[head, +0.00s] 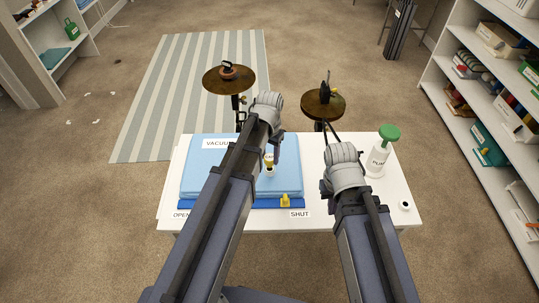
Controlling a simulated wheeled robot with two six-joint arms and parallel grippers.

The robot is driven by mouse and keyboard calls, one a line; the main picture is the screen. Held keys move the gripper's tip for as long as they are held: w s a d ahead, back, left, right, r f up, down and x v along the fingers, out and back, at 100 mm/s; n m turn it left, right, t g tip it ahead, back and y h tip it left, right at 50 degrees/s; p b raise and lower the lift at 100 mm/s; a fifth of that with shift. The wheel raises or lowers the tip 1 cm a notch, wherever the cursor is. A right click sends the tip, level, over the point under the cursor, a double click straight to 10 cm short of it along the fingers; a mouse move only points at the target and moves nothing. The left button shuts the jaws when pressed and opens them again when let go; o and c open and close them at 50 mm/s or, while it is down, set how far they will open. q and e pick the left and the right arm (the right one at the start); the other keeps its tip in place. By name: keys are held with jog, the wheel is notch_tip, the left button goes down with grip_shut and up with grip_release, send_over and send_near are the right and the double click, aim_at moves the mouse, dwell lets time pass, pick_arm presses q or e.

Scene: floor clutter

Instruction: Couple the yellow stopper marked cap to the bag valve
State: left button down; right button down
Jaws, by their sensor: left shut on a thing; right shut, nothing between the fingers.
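The blue vacuum bag (202,180) lies flat on the white table. Its valve (269,172), a pale ring with a dark centre, sits in the bag's middle. My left gripper (275,152) is over the bag, partly hidden by its own arm, and is shut on the yellow stopper (268,160). The stopper is just above the valve in the picture; I cannot tell whether they touch. My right gripper (326,190) is shut and empty, low over the table right of the bag, mostly hidden by its wrist.
A yellow slider (285,201) sits on the bag's dark blue closing strip, near the SHUT label (299,213). A white pump (378,160) with a green top stands at the table's right. A small white ring (405,205) lies near the right corner. Two round stands (229,80) (322,106) are behind the table.

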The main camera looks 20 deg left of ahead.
aim_at(270, 157)
pick_arm(q)
jog(key=shift+f+b, duration=1.5)
jog(key=shift+f, duration=0.05)
jog(key=shift+c, duration=1.4)
grip_release()
jog(key=shift+r, duration=0.1)
jog(key=shift+r, duration=0.1)
notch_tip(270, 157, up, 8)
jog(key=p, duration=0.8)
jog(key=shift+f, duration=0.2)
jog(key=s+d+y, duration=0.1)
jog(key=s+d, duration=0.9)
jog(key=s, duration=0.4)
jog(key=shift+s+d+m, duration=0.15)
jog(key=shift+d+m, duration=0.1)
jog(key=shift+m, duration=0.15)
